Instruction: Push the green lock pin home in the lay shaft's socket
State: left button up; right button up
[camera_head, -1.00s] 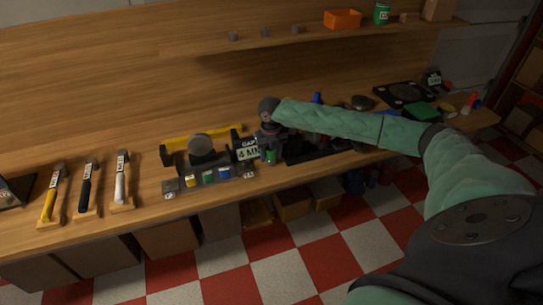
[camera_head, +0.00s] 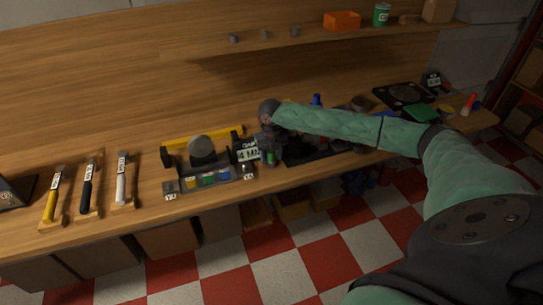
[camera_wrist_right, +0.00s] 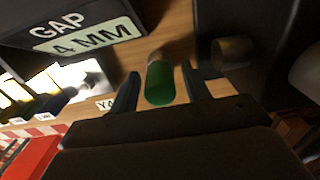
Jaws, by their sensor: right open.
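The green lock pin (camera_wrist_right: 160,82) stands between the two fingers of my right gripper (camera_wrist_right: 160,71) in the right wrist view. Its pale metal end points away from the camera. The fingers are open, with a gap on each side of the pin. In the head view the pin is a small green spot (camera_head: 271,158) just below my right gripper (camera_head: 269,150), beside the GAP 4 MM sign (camera_head: 246,152). I cannot make out the lay shaft's socket; the pin's far end hides what lies beyond it. My left gripper is not in view.
A dark round stub (camera_wrist_right: 234,53) on a black part stands right of the fingers in the wrist view. The sign (camera_wrist_right: 85,35) is close on the left. A rack of coloured blocks (camera_head: 209,179) sits left of the gripper. Labelled hand tools (camera_head: 88,185) lie farther left.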

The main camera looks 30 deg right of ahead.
jog(key=shift+p, duration=0.4)
dwell(0.3)
jog(key=shift+c, duration=0.2)
grip_shut()
dwell(0.4)
jog(key=shift+o, duration=1.4)
grip_release()
